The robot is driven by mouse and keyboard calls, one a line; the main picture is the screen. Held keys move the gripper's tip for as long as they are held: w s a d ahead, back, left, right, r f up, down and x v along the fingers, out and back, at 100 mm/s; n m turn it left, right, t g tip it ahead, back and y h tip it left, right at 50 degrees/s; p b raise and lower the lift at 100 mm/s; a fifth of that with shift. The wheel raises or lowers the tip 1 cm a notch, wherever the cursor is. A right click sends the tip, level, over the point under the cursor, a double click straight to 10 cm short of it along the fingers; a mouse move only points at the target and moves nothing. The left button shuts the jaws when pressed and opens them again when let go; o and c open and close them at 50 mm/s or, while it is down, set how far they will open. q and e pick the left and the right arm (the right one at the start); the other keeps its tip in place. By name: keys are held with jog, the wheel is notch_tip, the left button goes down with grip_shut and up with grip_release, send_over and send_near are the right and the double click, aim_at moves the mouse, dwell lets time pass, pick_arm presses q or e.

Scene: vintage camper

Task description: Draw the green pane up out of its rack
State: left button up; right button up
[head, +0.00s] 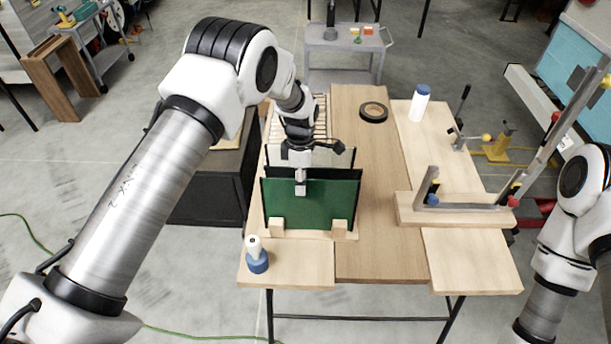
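The green pane (335,205) stands upright on the near left of the workbench, with a dark upper edge. Its lower edge is behind the two front posts of the wooden rack (338,228). My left gripper (302,183) points down at the pane's top edge, left of its middle. One pale fingertip shows in front of the green face. The other finger is hidden behind the pane, so I cannot tell whether the grip is closed. Another dark-edged pane (345,158) stands just behind. My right gripper is not in view; only part of my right arm shows at the right.
A white bottle with a blue base (257,256) stands close to the rack's front left. A black tape roll (373,112) and a blue-capped white bottle (420,103) are farther back. A wooden block (455,210) with metal bars stands right. The bench's middle (375,200) is clear.

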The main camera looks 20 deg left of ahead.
aim_at(302, 199)
pick_arm(q)
notch_tip(302, 199, down, 4)
jog(key=shift+s+d+r+b, duration=0.1)
jog(key=shift+s+b, duration=0.05)
jog(key=shift+b, duration=0.5)
jog(key=shift+d+f, duration=0.3)
jog(key=shift+f, duration=0.05)
jog(key=shift+a+r, duration=0.1)
jog(key=shift+a, duration=0.05)
jog(key=shift+c, duration=0.3)
jog(key=shift+s+a, duration=0.1)
grip_shut()
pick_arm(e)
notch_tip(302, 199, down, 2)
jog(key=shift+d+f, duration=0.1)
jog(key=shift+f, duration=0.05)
